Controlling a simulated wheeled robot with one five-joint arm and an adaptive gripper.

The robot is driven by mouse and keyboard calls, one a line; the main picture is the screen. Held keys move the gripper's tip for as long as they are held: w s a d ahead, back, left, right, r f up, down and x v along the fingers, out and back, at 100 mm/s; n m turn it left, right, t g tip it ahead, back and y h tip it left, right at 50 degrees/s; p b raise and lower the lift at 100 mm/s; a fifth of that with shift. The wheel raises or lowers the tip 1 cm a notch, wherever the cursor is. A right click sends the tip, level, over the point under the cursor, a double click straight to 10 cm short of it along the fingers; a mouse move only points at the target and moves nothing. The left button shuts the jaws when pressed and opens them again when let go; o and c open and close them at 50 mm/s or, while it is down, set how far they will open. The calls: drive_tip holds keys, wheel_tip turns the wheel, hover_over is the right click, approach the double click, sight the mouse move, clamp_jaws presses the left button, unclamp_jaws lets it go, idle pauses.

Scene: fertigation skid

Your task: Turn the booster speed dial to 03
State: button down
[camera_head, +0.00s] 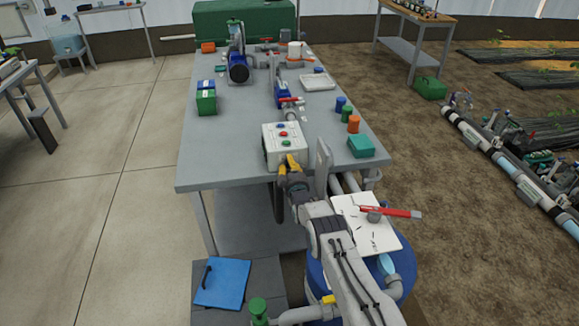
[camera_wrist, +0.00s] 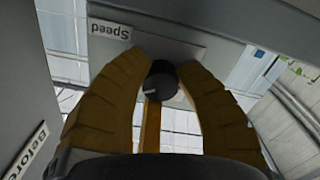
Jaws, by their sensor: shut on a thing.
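The booster speed dial (camera_wrist: 161,84) is a small dark round knob with a pale mark on its lower-left side in the wrist view. A label reading "Speed" (camera_wrist: 109,30) is fixed to the grey panel beside it. My gripper (camera_wrist: 164,68) has its yellow-brown fingers closed in on both sides of the dial. In the head view, my gripper (camera_head: 290,164) is at the front face of the white control box (camera_head: 270,153), which has blue, red and green buttons on top. The dial is hidden there. No scale number is readable.
The control box stands near the front edge of the grey table (camera_head: 235,170). A teal box (camera_head: 361,146) and small coloured containers are to its right. A white board with a red-handled tool (camera_head: 390,211) lies on the blue drum beside my arm.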

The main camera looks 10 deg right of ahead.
drive_tip(key=shift+r, duration=0.1)
idle(0.3)
drive_tip(key=c, duration=0.9)
unclamp_jaws()
drive_tip(key=shift+s, duration=0.1)
drive_tip(key=shift+s, duration=5.85)
